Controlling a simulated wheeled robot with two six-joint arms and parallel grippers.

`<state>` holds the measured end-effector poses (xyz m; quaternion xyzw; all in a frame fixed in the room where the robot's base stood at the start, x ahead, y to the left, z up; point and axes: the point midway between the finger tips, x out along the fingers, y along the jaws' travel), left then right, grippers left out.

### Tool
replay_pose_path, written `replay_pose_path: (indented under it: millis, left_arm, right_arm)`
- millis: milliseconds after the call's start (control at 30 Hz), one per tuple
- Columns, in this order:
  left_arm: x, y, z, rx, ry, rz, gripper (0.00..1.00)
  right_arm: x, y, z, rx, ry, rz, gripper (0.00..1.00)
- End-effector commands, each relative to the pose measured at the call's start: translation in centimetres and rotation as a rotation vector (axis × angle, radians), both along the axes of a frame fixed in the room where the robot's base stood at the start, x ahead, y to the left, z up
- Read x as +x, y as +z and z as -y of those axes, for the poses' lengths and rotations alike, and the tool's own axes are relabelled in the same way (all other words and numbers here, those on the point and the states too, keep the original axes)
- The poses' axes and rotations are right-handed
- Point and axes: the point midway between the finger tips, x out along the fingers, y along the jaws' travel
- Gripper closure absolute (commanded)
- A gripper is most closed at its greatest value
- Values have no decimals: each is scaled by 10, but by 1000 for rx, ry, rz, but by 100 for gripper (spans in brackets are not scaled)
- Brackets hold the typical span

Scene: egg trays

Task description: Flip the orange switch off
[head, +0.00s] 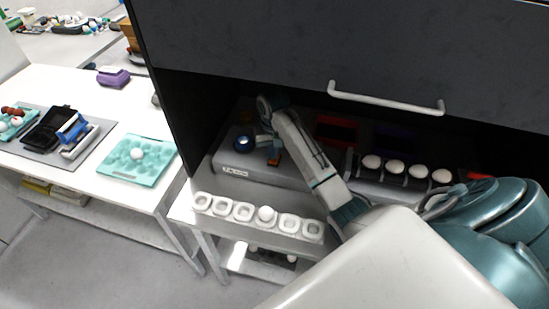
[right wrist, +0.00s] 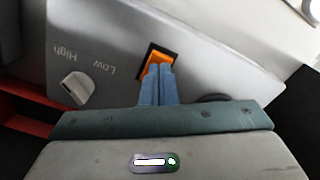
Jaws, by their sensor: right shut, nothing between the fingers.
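The orange switch (right wrist: 160,55) sits in a dark frame on a grey panel in the right wrist view. In the head view a small orange patch of it (head: 274,158) shows on the grey device (head: 290,174) inside the dark cabinet. My right gripper (right wrist: 158,68) is shut and empty. Its blue fingertips lie over the lower part of the switch; whether they touch it I cannot tell. In the head view my right gripper (head: 270,143) is small and partly hidden by its own arm. My left gripper is out of view.
A light knob (right wrist: 76,88) with Low and High labels is beside the switch. Several eggs (head: 394,167) sit in a rack to the right. The cabinet door handle (head: 386,98) hangs above.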

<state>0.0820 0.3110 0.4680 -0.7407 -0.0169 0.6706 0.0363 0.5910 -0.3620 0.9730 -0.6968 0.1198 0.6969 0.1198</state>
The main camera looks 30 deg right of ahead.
Motion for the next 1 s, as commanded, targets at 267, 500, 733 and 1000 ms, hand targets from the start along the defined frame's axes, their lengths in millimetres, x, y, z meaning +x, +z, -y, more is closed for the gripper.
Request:
replay_pose_path:
  millis: [267, 500, 733, 1000]
  left_arm:
    - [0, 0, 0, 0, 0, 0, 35]
    - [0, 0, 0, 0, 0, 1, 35]
    - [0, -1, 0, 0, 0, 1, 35]
    - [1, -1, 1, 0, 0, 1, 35]
  right_arm:
    - [0, 0, 0, 0, 0, 0, 100]
    - [0, -2, 0, 0, 0, 0, 100]
    - [0, -5, 0, 0, 0, 0, 100]
    - [0, -9, 0, 0, 0, -1, 100]
